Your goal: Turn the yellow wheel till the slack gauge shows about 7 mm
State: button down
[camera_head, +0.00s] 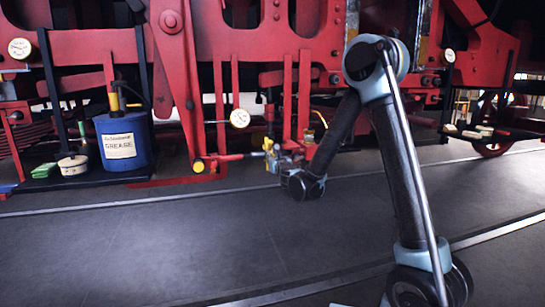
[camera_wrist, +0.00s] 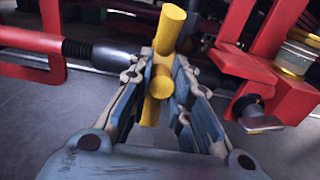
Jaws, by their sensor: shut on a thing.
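The yellow wheel (camera_wrist: 172,28) shows in the wrist view as a thick yellow bar with a round hub, running between my fingers. My gripper (camera_wrist: 160,66) is shut on it, one finger on each side; the fingers hide part of the wheel. In the head view my gripper (camera_head: 281,158) is low at the red frame, and a small bit of yellow (camera_head: 268,145) shows beside it. A round white dial (camera_head: 240,118), probably the slack gauge, is just above and left of my gripper. Its reading is too small to tell.
A dark rod (camera_wrist: 95,52) and red bars lie close around my gripper. A blue grease drum (camera_head: 122,142) and a pale tin (camera_head: 73,165) stand at left. Other dials (camera_head: 19,48) sit on the red frame. The grey floor in front is clear.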

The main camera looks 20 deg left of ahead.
jog(key=shift+d+f, duration=0.1)
jog(key=shift+f, duration=0.1)
jog(key=shift+f, duration=1.15)
jog(key=c, duration=1.4)
grip_release()
jog(key=shift+c, duration=0.2)
jog(key=v, duration=0.6)
